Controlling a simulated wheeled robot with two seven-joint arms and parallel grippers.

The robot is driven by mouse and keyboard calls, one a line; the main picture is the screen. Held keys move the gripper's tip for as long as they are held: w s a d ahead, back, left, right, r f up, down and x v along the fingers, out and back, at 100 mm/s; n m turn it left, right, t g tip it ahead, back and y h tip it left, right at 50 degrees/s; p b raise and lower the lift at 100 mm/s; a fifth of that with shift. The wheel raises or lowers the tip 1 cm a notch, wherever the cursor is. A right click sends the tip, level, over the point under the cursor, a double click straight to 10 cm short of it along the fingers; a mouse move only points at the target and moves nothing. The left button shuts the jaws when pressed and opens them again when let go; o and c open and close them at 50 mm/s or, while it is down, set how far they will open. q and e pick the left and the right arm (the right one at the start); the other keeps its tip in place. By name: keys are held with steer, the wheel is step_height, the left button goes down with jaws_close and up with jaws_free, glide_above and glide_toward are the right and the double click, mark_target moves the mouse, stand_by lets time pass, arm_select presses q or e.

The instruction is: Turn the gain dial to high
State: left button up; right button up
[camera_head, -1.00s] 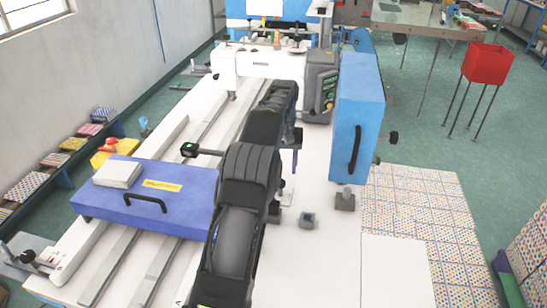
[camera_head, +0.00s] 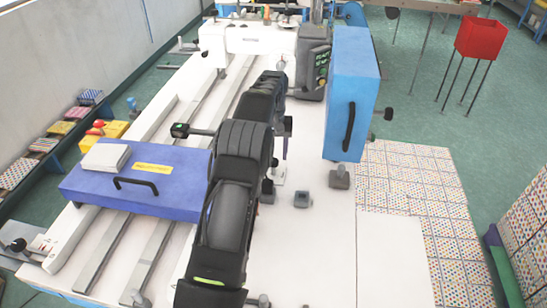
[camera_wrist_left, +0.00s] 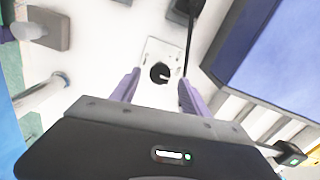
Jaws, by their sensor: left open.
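The gain dial, a round black knob (camera_wrist_left: 160,73) with a pale pointer mark, sits on a small white plate (camera_wrist_left: 152,52) in the left wrist view. The mark points toward the right side of that picture. The plate also shows in part in the head view (camera_head: 279,174), beside my dark left arm; the knob is hard to make out there. My left gripper (camera_head: 284,154) points down over the plate. In the wrist view its two purple fingers (camera_wrist_left: 159,86) are open and apart, one on each side of the knob, with nothing held. My right gripper is not in view.
A blue cabinet (camera_head: 350,85) with a black handle stands to the right. A lilac-blue box (camera_head: 135,184) lies to the left. A small grey block (camera_head: 303,199) and a grey post base (camera_head: 340,178) stand right of the plate. The white bench in front is clear.

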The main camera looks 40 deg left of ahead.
mark_target(273, 167)
arm_select(q)
steer(key=shift+f, duration=1.2)
jaws_close()
